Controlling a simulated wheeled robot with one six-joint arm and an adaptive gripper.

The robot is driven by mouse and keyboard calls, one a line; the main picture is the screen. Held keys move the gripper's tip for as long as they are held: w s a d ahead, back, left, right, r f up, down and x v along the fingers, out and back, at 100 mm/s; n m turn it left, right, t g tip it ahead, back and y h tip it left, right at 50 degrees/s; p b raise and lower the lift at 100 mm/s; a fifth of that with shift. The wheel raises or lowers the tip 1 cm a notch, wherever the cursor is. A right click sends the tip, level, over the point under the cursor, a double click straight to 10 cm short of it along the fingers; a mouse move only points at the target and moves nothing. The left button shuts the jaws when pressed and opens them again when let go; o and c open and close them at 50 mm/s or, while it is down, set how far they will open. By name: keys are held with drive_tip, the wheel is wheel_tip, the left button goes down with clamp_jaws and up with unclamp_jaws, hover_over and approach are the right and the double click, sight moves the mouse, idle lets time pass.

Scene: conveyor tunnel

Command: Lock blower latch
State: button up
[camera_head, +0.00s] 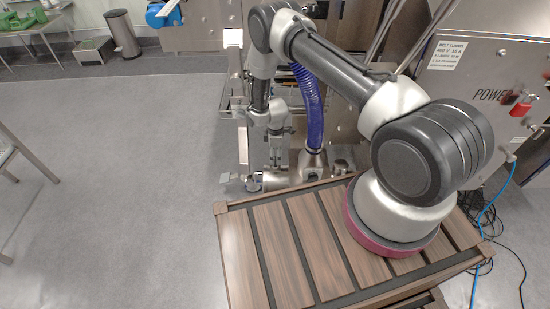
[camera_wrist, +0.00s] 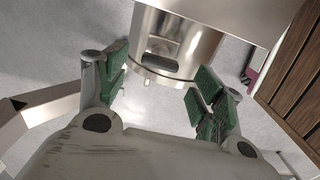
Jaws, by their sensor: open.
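In the wrist view, my gripper (camera_wrist: 158,78) is open, with its green-padded fingers spread to the left and right. A shiny metal cylinder (camera_wrist: 190,40) with a dark slot (camera_wrist: 163,49) and small pegs at its lower rim sits ahead, between and beyond the fingertips. No object is held between the pads. I cannot tell whether either pad touches the cylinder. In the head view, the metal blower body (camera_head: 313,165) stands behind the wooden deck, under a ribbed blue hose (camera_head: 310,110). I cannot clearly identify the latch; my arm partly hides that area.
The slatted wooden deck (camera_head: 268,245) fills the lower middle of the head view. A grey power cabinet (camera_head: 475,80) with a red lock (camera_head: 521,105) stands at right, with loose cables (camera_head: 490,215) below. Grey floor (camera_head: 130,170) at left is open.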

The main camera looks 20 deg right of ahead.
drive_tip(key=shift+f, duration=1.85)
drive_tip(key=shift+c, duration=0.4)
drive_tip(key=c, duration=0.9)
drive_tip(key=shift+c, duration=0.2)
